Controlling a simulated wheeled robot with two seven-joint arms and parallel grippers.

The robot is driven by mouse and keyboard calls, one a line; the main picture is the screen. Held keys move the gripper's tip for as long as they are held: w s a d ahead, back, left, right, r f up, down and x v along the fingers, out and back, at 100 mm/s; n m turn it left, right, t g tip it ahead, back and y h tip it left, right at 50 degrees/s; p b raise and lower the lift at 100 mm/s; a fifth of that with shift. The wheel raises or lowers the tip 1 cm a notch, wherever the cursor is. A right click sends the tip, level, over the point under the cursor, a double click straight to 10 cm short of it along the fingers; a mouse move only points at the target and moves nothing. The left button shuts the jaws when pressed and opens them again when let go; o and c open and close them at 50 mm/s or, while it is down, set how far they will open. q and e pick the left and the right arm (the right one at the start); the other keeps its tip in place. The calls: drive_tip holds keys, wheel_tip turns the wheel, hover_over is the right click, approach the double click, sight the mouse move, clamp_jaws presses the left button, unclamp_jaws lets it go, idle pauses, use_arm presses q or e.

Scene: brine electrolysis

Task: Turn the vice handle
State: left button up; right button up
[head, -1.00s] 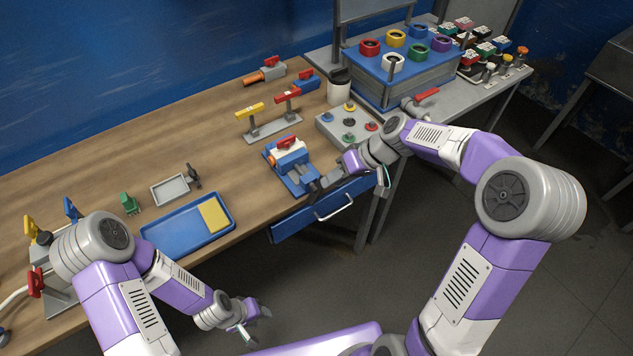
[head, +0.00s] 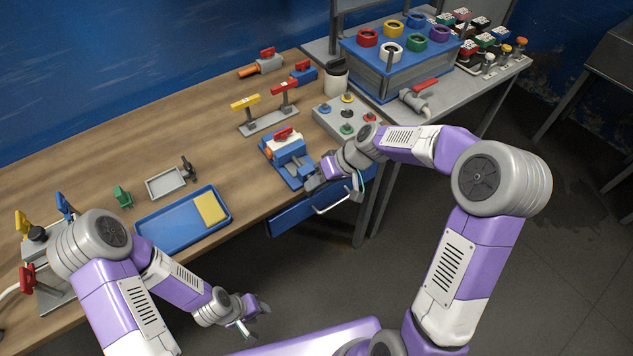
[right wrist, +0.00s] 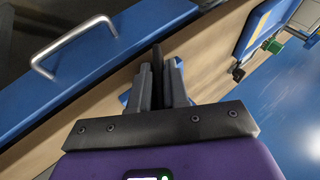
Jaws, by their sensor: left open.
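The vice (head: 287,152) is blue and grey and stands at the front edge of the wooden bench. A white part with a red lever (head: 286,133) sits at its top. My right gripper (head: 313,183) is at the front end of the vice and hides most of the vice handle. In the right wrist view, a thin dark bar, seemingly the vice handle (right wrist: 157,56), stands between the close-set fingers of that gripper (right wrist: 160,82), which look shut on it. My left gripper (head: 251,318) is open and empty, away from the bench over the floor.
A blue drawer (head: 288,219) with a metal handle (head: 334,200) is just below my right gripper. A blue tray (head: 172,226) with a yellow block lies to the left. Bare wood lies between tray and vice.

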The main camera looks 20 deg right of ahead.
clamp_jaws()
drive_tip(key=shift+f, duration=0.1)
drive_tip(key=y+b, duration=0.2)
drive_tip(key=shift+d+f+m+g+y, duration=0.1)
drive_tip(key=shift+f+m+g+y, duration=0.05)
drive_tip(key=shift+m+g+y, duration=0.15)
drive_tip(key=shift+m+g+y+b, duration=0.3)
drive_tip(key=shift+m+y+b, duration=0.35)
drive_tip(key=shift+y, duration=1.25)
drive_tip(key=o, duration=0.5)
unclamp_jaws()
drive_tip(key=shift+s, duration=0.1)
drive_tip(key=shift+o, duration=0.2)
